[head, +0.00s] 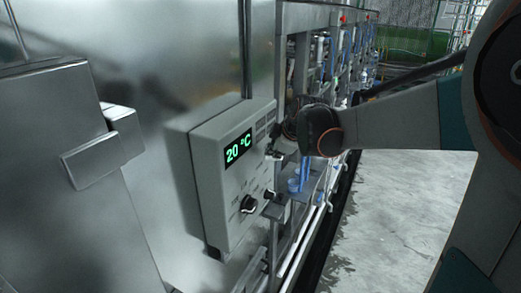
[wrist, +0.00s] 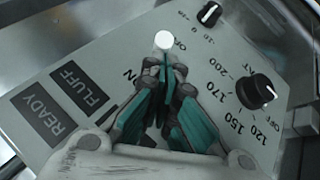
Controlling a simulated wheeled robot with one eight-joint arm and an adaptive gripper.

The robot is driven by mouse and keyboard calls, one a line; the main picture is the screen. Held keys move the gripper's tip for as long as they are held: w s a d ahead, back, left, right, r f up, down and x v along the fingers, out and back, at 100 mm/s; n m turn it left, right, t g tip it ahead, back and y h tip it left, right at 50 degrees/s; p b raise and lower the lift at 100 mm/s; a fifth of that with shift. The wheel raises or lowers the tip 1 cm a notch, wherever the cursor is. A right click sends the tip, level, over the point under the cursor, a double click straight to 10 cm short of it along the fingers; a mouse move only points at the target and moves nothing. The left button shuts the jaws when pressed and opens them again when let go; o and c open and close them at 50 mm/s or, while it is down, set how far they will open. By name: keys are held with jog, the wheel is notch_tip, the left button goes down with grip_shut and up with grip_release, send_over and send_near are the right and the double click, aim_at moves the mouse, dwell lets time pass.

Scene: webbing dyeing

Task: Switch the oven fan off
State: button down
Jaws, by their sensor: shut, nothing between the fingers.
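A pale grey control box (head: 212,185) with a green "20 °C" display (head: 238,149) is mounted on the steel oven wall. The wrist view shows its panel face (wrist: 112,50) close up, tilted, with "ON" and "OFF" lettering. A round white spot (wrist: 165,40) lies between these words, just past my fingertips. I cannot tell whether it is a switch tip or a lamp. My gripper (wrist: 166,65) is shut and empty, its fingers pointing at the panel by that spot. In the head view my gripper (head: 278,152) is at the box's right side. The fingers hide part of the panel.
A large black knob (wrist: 254,92) with a 120–200 scale is right of my fingers. A smaller knob (wrist: 209,14) is above it. Machinery (head: 335,50) runs back behind the box; the floor (head: 405,215) at right is clear.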

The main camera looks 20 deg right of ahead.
aim_at(271, 160)
jog(key=shift+s+d+f+t+b, duration=0.2)
jog(key=shift+f+t+b, duration=0.1)
jog(key=shift+t+b, duration=0.15)
jog(key=f+t+b, duration=0.1)
jog(key=b, duration=0.1)
jog(key=s+t+y+b, duration=0.1)
jog(key=b, duration=0.1)
jog(key=shift+d+f+m+y, duration=0.3)
jog(key=shift+d+f+m, duration=0.05)
jog(key=shift+f+m, duration=0.05)
jog(key=shift+t+y+b, duration=0.3)
jog(key=shift+t+b, duration=0.25)
jog(key=shift+r, duration=0.2)
jog(key=shift+r+p, duration=0.65)
jog(key=shift+p, duration=0.05)
